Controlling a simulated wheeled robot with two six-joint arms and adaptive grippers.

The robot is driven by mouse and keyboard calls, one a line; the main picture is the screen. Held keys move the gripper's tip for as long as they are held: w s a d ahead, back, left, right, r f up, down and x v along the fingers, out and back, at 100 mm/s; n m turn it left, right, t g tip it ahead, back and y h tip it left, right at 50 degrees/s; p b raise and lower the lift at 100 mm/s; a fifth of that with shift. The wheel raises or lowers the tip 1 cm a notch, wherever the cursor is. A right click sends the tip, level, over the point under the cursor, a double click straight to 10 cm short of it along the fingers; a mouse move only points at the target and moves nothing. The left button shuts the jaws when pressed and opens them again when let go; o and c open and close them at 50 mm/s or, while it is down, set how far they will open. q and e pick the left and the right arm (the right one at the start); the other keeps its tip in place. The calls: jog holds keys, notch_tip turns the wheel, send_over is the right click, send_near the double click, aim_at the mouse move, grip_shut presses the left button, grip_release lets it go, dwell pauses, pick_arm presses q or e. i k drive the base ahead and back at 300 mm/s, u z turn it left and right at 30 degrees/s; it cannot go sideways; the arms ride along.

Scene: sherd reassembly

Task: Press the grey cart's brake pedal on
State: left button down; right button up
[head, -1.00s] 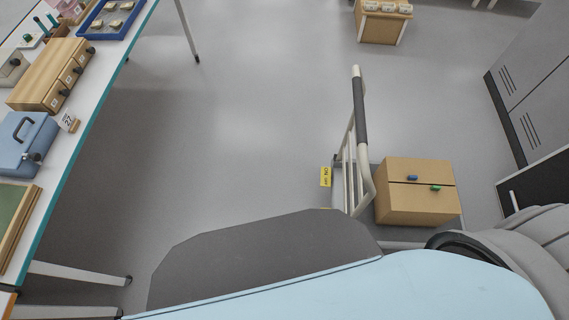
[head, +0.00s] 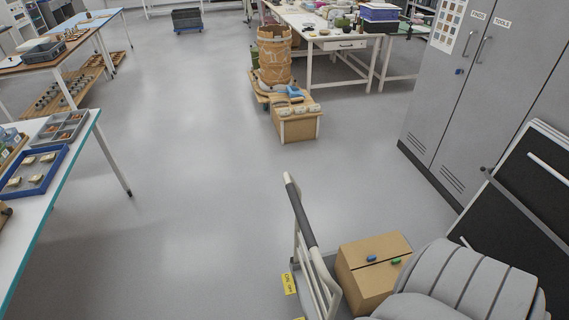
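The grey cart stands at the bottom of the head view, partly cut off by the lower edge. Its pale push handle (head: 301,217) has a dark grip and rises on the cart's left side. A yellow label (head: 289,284) with dark lettering sits low beside the handle frame. A cardboard box (head: 374,272) with a blue and a green piece on top rests on the cart. I cannot make out the brake pedal or its position. Neither of my grippers is in view.
Grey lockers (head: 455,90) and dark panels stand on the right. A white table (head: 75,165) with trays is on the left. A wooden crate (head: 298,127) and a large tan barrel (head: 274,57) stand ahead. The floor (head: 190,210) left of the cart is clear.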

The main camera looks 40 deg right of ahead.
aim_at(288, 282)
jog(key=u, duration=0.05)
jog(key=i, duration=2.2)
jog(key=u, duration=4.05)
jog(key=k, duration=1.75)
jog(key=u, duration=0.95)
